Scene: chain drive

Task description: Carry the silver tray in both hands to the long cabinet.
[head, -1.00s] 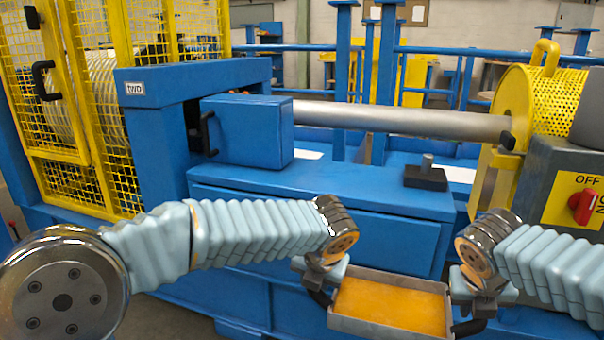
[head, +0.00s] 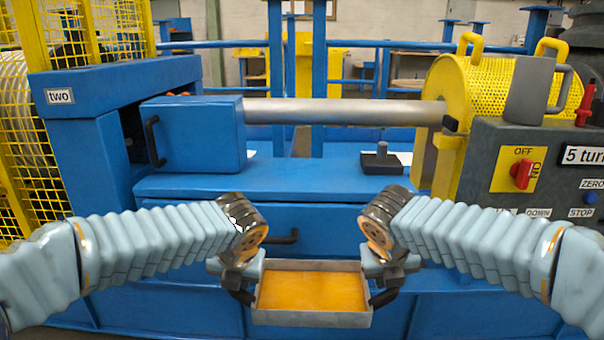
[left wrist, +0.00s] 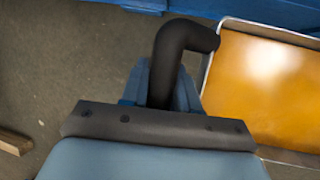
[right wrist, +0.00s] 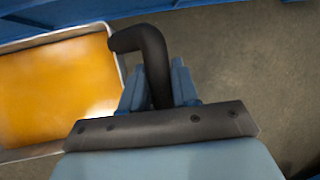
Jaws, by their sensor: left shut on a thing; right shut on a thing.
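The silver tray (head: 312,318) is at the bottom centre of the head view, held roughly level, with a shiny orange layer (head: 312,291) inside. My left gripper (head: 238,282) is shut on its dark left handle, which shows between the fingers in the left wrist view (left wrist: 180,50). My right gripper (head: 388,282) is shut on the dark right handle, also seen in the right wrist view (right wrist: 145,45). The tray hangs in front of a long blue cabinet-like base (head: 185,230) with a dark drawer handle. I cannot tell whether this is the task's long cabinet.
A blue block (head: 195,137) and a steel shaft (head: 340,112) lie above the base. A small black piece with a post (head: 382,163) is on its top. A grey control box (head: 500,170) with a red switch is at right. Yellow mesh guards (head: 25,150) are at left.

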